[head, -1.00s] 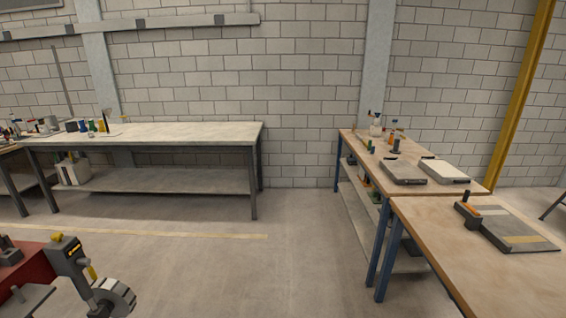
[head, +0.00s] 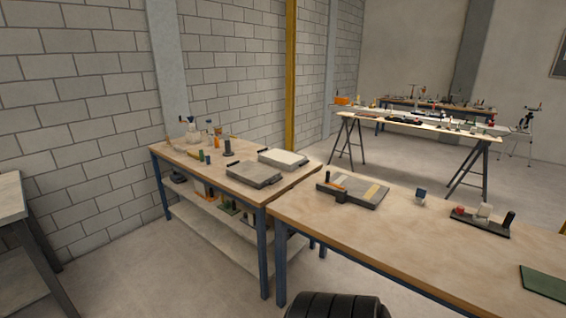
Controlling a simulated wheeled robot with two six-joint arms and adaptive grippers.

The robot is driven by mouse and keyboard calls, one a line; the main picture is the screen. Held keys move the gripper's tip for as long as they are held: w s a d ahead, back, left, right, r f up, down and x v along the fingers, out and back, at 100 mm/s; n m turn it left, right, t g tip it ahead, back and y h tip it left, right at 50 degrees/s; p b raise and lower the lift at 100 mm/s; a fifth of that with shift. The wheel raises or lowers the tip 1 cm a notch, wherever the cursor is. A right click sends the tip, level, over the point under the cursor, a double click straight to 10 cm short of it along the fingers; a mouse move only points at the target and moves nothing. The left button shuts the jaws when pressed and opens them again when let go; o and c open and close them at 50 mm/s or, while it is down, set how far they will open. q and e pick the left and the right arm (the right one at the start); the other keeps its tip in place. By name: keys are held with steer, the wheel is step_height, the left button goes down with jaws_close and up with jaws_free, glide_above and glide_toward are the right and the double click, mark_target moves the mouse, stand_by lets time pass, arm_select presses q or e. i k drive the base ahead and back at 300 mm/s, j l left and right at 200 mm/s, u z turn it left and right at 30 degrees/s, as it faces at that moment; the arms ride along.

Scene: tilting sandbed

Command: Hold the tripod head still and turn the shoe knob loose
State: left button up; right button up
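A small tripod (head: 528,125) with spread legs stands on the floor at the far right of the head view, beyond the trestle table. A dark piece sits on its top; it is too small and far off to make out a head, a shoe or a knob. Neither of my grippers is in view, and nothing is seen touching the tripod.
A wooden bench (head: 390,225) with blue legs crosses the right foreground; a second bench (head: 190,158) adjoins it along the wall. A trestle table (head: 415,122) stands behind. A dark ribbed round thing (head: 335,306) shows at the bottom edge. Floor is open between bench and trestle table.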

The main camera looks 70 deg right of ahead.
mark_target(460, 210)
steer(key=z, duration=3.2)
